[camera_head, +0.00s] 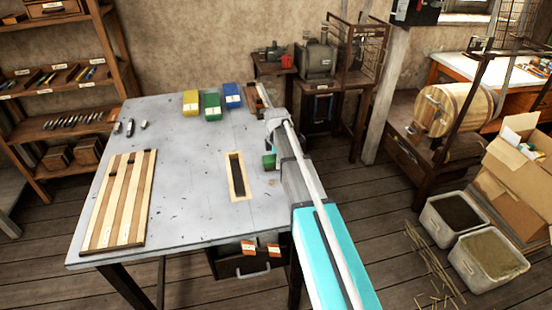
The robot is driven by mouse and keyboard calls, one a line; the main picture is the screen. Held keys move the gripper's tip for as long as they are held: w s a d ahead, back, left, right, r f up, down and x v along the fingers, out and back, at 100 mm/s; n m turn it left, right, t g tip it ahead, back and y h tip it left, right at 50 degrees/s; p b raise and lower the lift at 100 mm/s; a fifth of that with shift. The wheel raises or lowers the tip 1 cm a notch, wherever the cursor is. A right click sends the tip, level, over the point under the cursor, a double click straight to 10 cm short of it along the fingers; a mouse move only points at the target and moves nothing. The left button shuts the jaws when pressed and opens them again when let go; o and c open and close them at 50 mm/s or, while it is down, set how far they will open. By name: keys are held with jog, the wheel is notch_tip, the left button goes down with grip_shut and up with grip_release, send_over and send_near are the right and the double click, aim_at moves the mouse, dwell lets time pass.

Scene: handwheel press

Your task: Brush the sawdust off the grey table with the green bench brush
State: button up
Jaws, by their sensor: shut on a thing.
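The grey table (190,205) fills the left and middle of the view. Small dark specks and marks are scattered on its top; I cannot tell which are sawdust and which are stains. My arm reaches in from the lower right over the table's right side. My gripper (272,153) is at the arm's far end, near the right edge of the table, mostly hidden by the arm. It is shut on the green bench brush (268,161), of which only a small green part shows. Whether the bristles touch the tabletop is hidden.
A wood-framed dark slot (237,177) is set in the table left of the brush. A slatted wooden board (118,200) lies at the left. Yellow (191,100), green (211,105) and blue (232,95) bins stand at the back. Grey tubs (487,262) stand on the floor, right.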

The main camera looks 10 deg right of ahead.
aim_at(279, 174)
jog(key=shift+s, duration=0.1)
dwell(0.3)
jog(key=shift+s+f, duration=0.15)
jog(key=shift+s, duration=1.65)
jog(key=shift+s, duration=0.15)
jog(key=shift+s, duration=1.55)
jog(key=shift+s, duration=0.1)
jog(key=shift+s, duration=1.7)
jog(key=shift+w+r+p, duration=0.1)
jog(key=shift+r+p, duration=2.75)
jog(key=shift+r, duration=0.15)
